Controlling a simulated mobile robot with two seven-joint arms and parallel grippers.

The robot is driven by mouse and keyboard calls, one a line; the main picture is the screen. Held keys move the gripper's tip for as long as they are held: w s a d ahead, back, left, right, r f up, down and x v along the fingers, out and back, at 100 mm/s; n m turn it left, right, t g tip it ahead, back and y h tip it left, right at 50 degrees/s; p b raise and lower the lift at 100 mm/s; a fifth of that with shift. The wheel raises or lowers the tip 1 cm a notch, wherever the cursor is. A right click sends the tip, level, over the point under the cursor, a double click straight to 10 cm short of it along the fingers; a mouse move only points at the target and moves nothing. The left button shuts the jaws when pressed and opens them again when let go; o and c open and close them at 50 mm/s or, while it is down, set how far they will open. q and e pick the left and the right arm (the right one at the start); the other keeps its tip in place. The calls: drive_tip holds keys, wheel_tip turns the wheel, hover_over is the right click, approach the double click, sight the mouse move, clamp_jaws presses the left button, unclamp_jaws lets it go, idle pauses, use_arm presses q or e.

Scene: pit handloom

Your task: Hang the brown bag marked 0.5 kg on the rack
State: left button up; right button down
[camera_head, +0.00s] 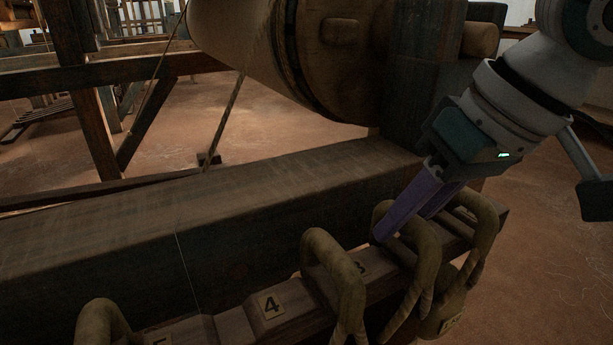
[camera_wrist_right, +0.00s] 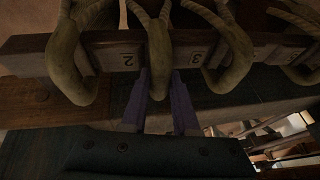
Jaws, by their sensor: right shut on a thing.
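Part of a brown bag (camera_head: 440,312) with a small tag shows below the rack; the tag's writing is too small to read. My left gripper is not in view.
Neighbouring loops stand close on both sides, at the left (camera_head: 342,275) and right (camera_head: 483,225). A heavy loom beam (camera_head: 230,215) runs behind the rack, with a large roller (camera_head: 270,50) above. Bare reddish floor (camera_head: 560,240) lies right of the rack.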

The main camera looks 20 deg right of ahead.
drive_tip(key=shift+f, duration=0.1)
drive_tip(key=c, duration=0.6)
unclamp_jaws()
drive_tip(key=s+a+r+n+p, duration=0.1)
drive_tip(key=s+a+r+p, duration=0.15)
drive_tip(key=r+p, duration=0.7)
drive_tip(key=s+a+r+n+p, duration=0.1)
drive_tip(key=s+r+p, duration=0.2)
drive_tip(key=r+p, duration=0.6)
drive_tip(key=s+a+r+n+p, duration=0.1)
drive_tip(key=s+a+r+p, duration=0.1)
drive_tip(key=r+p, duration=0.75)
drive_tip(key=s+d+r+m+h+p, duration=0.15)
drive_tip(key=s+r+p, duration=0.75)
drive_tip(key=p, duration=0.9)
wheel_tip(320, 180, up, 38)
drive_tip(key=p, duration=3.6)
drive_tip(key=shift+w+d+g+h+p, duration=0.25)
drive_tip(key=shift+d+g+h+p, duration=0.1)
drive_tip(key=shift+d+g, duration=0.05)
drive_tip(key=shift+f, duration=0.1)
